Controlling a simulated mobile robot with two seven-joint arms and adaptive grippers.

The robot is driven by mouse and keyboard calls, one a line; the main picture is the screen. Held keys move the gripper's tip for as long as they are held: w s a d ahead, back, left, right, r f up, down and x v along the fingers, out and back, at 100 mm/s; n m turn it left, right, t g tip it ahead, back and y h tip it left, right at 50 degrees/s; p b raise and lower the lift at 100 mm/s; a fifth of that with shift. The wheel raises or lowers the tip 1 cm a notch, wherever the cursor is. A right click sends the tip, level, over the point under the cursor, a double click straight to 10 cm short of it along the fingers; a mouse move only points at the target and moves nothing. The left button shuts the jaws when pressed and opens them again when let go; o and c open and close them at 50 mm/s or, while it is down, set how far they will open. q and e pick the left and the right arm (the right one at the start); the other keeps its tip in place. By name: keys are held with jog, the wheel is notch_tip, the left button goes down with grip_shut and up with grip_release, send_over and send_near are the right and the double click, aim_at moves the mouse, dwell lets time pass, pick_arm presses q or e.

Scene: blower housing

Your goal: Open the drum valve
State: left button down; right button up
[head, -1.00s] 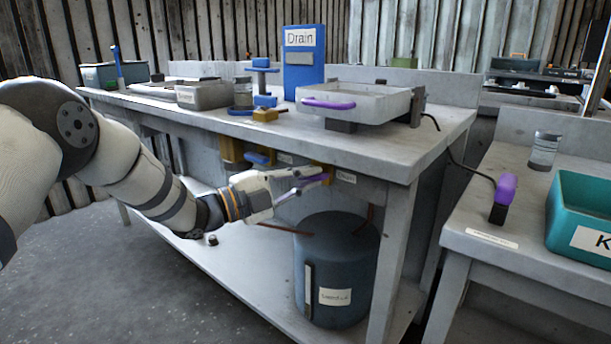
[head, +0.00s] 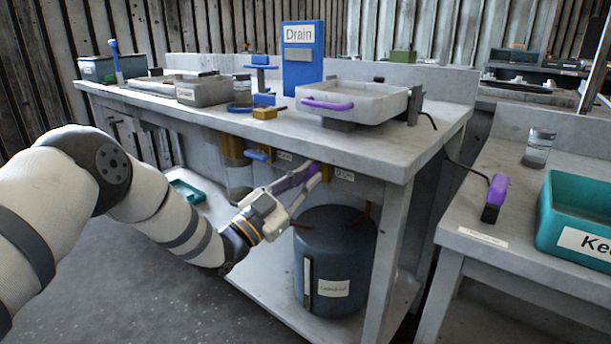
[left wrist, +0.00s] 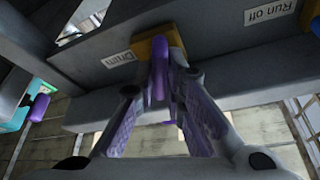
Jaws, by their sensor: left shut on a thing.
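The drum valve has a yellow body (left wrist: 172,38) under the workbench top, next to a label reading "Drum" (left wrist: 120,58). The yellow body also shows in the head view (head: 326,173), partly behind my fingers. Its purple handle (left wrist: 158,78) points from the body toward my wrist camera. My left gripper (head: 307,178) reaches up and right under the bench edge. In the left wrist view its purple-padded fingers (left wrist: 163,92) stand on both sides of the handle and are shut on it. My right gripper is out of view.
A dark blue drum (head: 336,262) stands on the lower shelf below the valve. Left of it is another yellow valve with a blue handle (head: 257,155). The bench leg (head: 396,250) stands to the right. A tray with a purple handle (head: 355,103) sits on top.

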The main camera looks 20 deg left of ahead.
pick_arm(q)
jog(key=shift+n+t+y, duration=0.5)
jog(key=shift+n+y, duration=0.3)
jog(key=shift+n, duration=0.9)
jog(key=shift+f+n, duration=0.1)
jog(key=shift+n, duration=0.2)
jog(key=c, duration=1.7)
grip_release()
jog(key=shift+o, duration=0.2)
jog(key=shift+s, duration=0.1)
jog(key=v, duration=1.2)
jog(key=shift+p, duration=0.3)
jog(key=shift+d, duration=0.1)
